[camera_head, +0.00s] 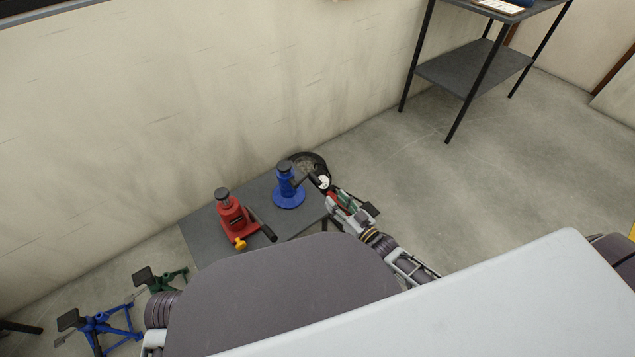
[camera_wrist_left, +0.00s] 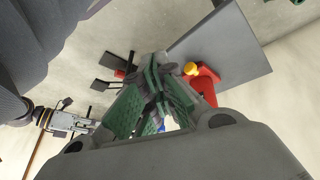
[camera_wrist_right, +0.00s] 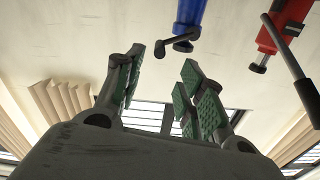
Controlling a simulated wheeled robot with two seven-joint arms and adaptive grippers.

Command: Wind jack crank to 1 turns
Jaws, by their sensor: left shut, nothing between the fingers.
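The blue jack (camera_head: 288,190) stands upright on the grey bench (camera_head: 205,240). Its dark crank (camera_head: 306,181) sticks out to the right, toward my right gripper (camera_head: 338,198). In the right wrist view, the blue jack (camera_wrist_right: 190,14) is at the top, and its crank end (camera_wrist_right: 161,48) shows between and beyond the tips of my right gripper (camera_wrist_right: 162,60). The green-padded fingers are apart, and I see no grip on the crank. My left gripper (camera_wrist_left: 158,72) is shut and empty in the left wrist view. It is hidden in the head view.
A red jack (camera_head: 236,218) with a yellow knob and dark handle stands left of the blue one. Blue (camera_head: 105,330) and green (camera_head: 165,280) stands are at lower left. A dark shelf table (camera_head: 470,67) stands at upper right; floor between is clear.

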